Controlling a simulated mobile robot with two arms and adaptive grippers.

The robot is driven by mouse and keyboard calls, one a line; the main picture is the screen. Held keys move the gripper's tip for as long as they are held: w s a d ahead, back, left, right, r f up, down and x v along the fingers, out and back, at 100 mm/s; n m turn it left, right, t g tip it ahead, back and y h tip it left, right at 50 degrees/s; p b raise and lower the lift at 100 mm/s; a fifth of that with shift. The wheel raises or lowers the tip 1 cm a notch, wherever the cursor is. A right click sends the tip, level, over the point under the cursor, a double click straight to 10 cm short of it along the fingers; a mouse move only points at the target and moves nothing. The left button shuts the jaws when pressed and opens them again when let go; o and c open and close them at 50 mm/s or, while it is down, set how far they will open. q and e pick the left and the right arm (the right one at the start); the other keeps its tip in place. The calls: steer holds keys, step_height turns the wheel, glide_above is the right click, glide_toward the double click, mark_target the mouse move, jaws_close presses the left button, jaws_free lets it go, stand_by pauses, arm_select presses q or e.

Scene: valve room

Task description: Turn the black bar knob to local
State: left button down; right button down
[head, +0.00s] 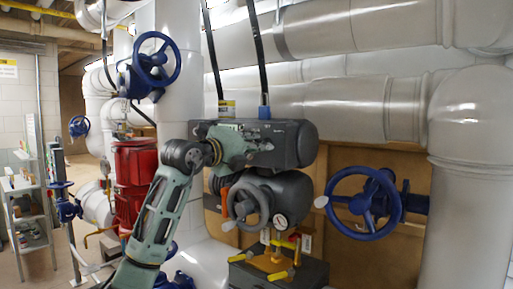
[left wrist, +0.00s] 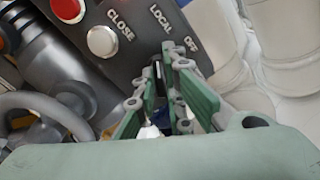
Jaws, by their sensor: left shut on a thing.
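The grey actuator box (head: 292,145) sits above the grey handwheel in the head view. In the left wrist view its dark panel (left wrist: 138,62) carries the printed words CLOSE, LOCAL and OFF. My left gripper (head: 262,146) reaches the front of the box from the left. In the left wrist view the green-padded fingers of my left gripper (left wrist: 164,82) are shut on the black bar knob (left wrist: 159,78), below the words LOCAL and OFF. The fingers hide most of the knob, so its exact pointing direction cannot be told. My right gripper is in neither view.
A red button (left wrist: 67,9) and a white button (left wrist: 102,41) sit on the panel left of the fingers. The grey handwheel (head: 246,207) and a gauge (head: 281,222) are below the box. A blue handwheel (head: 363,203) stands to the right. Large white pipes run above.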

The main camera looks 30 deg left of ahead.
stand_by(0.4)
arm_select(q)
steer(key=c, duration=1.8)
jaws_free()
steer(key=shift+c, duration=0.2)
steer(key=s+a, duration=0.1)
steer(key=s, duration=1.1)
